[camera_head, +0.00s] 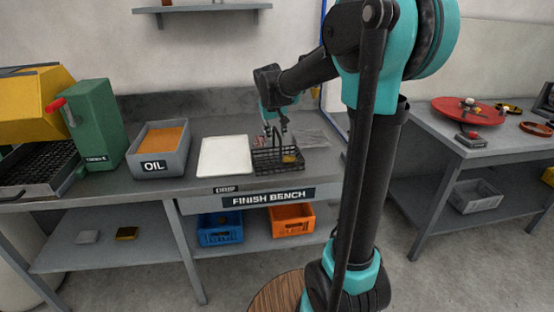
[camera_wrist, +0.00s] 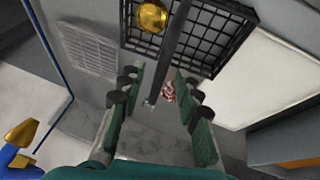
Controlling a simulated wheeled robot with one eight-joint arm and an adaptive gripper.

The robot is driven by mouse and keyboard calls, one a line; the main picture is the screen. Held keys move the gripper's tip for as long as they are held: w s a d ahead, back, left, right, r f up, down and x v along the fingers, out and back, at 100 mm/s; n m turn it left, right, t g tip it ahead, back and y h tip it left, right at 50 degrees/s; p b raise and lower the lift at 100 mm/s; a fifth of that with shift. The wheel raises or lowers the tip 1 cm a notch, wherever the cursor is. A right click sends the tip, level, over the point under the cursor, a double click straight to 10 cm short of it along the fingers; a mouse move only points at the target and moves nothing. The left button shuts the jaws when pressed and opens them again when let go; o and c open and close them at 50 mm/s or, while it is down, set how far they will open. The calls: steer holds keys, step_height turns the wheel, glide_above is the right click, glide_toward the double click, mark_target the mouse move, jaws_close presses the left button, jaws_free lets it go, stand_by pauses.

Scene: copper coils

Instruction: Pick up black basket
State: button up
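The black basket (camera_head: 277,168) is a wire-mesh basket on the finish bench, right of a white tray, with its thin handle standing up. A gold piece (camera_head: 289,159) lies inside it, also seen in the wrist view (camera_wrist: 152,17). My gripper (camera_head: 275,132) is above the basket, pointing down. In the wrist view, my gripper (camera_wrist: 158,82) is open. The dark handle bar (camera_wrist: 172,55) runs between its two green fingers, with gaps on both sides. The basket's mesh floor (camera_wrist: 205,32) shows beyond the fingertips.
The white tray (camera_head: 226,156) lies left of the basket, and the grey oil bin (camera_head: 160,166) stands farther left. A flat grey grate (camera_head: 310,138) lies just right of the basket. Blue (camera_head: 220,237) and orange (camera_head: 292,227) crates sit on the lower shelf.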

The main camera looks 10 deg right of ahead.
mark_target(277, 148)
steer(key=shift+x, duration=2.3)
steer(key=shift+w+d+f, duration=0.1)
steer(key=shift+w, duration=0.1)
jaws_close()
